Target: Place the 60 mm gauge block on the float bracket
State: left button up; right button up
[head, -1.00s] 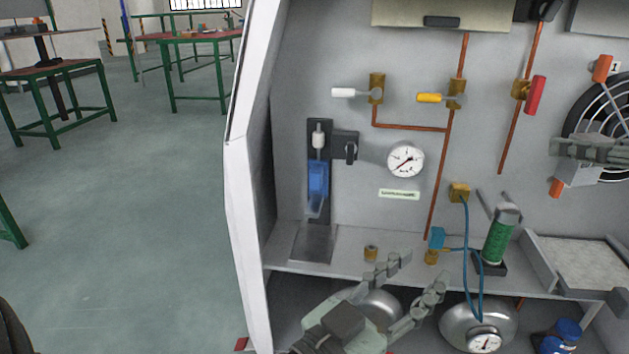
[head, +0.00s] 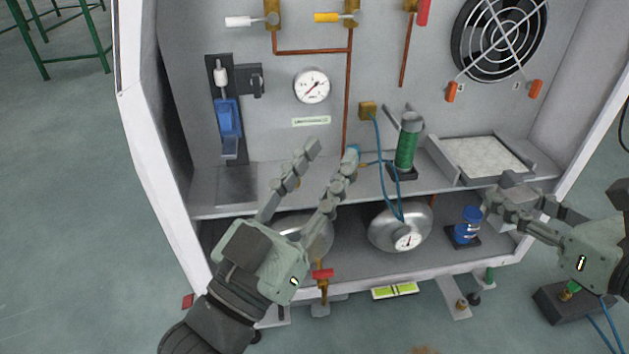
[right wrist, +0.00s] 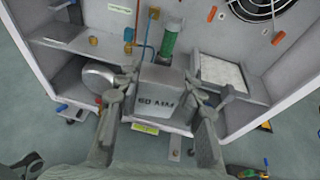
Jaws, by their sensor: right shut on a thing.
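The 60 mm gauge block (right wrist: 160,92) is a grey block marked "60 MM". In the right wrist view it sits between the fingers of my right gripper (right wrist: 163,80), which is shut on it. In the head view my right gripper (head: 505,203) is in front of the cabinet's right side, below the pale tray; the block is hard to tell from the fingers there. A black bracket with a blue float part (head: 228,115), likely the float bracket, is on the back panel at left. My left gripper (head: 331,153) is open and empty, in front of the shelf.
A round gauge (head: 311,86) is on the panel. Below are a silver tank (head: 385,228) and a blue can (head: 468,222).

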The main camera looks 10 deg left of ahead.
aim_at(237, 187)
jog(key=k+j, duration=0.1)
jog(key=j, duration=0.2)
jog(key=k+j, duration=0.1)
jog(key=j, duration=0.2)
jog(key=k+j, duration=0.1)
jog(key=j, duration=0.7)
jog(key=i+j, duration=0.1)
jog(key=j, duration=0.4)
jog(key=i+j+u, duration=0.1)
jog(key=i+j, duration=0.35)
